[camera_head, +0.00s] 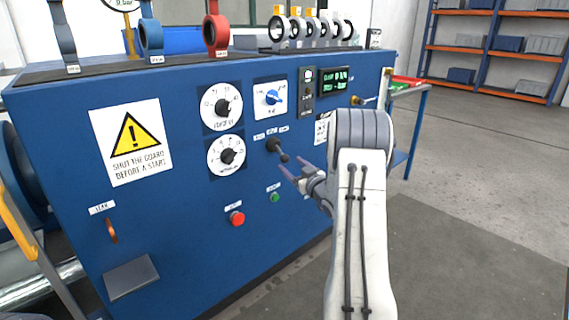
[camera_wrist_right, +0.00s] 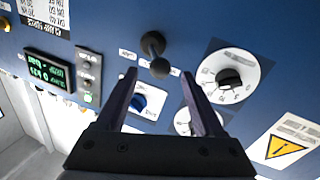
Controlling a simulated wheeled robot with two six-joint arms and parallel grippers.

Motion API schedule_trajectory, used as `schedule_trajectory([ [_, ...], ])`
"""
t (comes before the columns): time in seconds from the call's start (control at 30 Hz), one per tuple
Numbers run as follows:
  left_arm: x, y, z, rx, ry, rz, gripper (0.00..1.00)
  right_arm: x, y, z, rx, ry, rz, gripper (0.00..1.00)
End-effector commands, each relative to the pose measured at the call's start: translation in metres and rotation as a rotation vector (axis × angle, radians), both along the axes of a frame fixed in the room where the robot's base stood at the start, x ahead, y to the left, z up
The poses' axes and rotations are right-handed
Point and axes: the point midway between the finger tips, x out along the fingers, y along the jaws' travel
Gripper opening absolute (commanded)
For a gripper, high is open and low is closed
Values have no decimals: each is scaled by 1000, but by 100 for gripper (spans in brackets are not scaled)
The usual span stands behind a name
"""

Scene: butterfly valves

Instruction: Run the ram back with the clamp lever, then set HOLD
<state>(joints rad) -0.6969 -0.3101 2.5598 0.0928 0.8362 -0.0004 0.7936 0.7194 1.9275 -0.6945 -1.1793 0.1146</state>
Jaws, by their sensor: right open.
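The labels are too small to read. My right gripper (camera_head: 294,170) is open and empty, just right of and below the lever in the head view. It appears apart from the lever. My left gripper is not in view.
Two white dials (camera_head: 221,106) (camera_head: 227,156) are left of the selector. A green-lit display (camera_head: 335,81) is at upper right. A red button (camera_head: 237,218) and a green button (camera_head: 275,197) sit below the lever. The floor at right is open.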

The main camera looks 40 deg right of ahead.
Motion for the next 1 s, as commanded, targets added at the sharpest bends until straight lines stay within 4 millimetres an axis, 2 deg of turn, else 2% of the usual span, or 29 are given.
schedule_trajectory([
  [0.1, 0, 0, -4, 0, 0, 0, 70, 23, -3, -1, 0, -2, 2, 70],
  [0.3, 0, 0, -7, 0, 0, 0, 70, 47, -7, -1, 1, 0, 1, 70],
  [0.67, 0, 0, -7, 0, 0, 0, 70, 54, -8, 0, 1, 2, -1, 70],
  [0.7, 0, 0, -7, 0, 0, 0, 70, 54, -9, 0, 1, 2, -1, 66],
  [0.87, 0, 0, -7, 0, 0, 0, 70, 54, -9, 0, 1, 2, -1, 5],
  [0.9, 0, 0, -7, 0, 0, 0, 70, 54, -9, 0, 1, 2, -1, 0],
  [1.0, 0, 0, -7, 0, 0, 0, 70, 54, -9, 0, 1, 2, -1, 0],
])
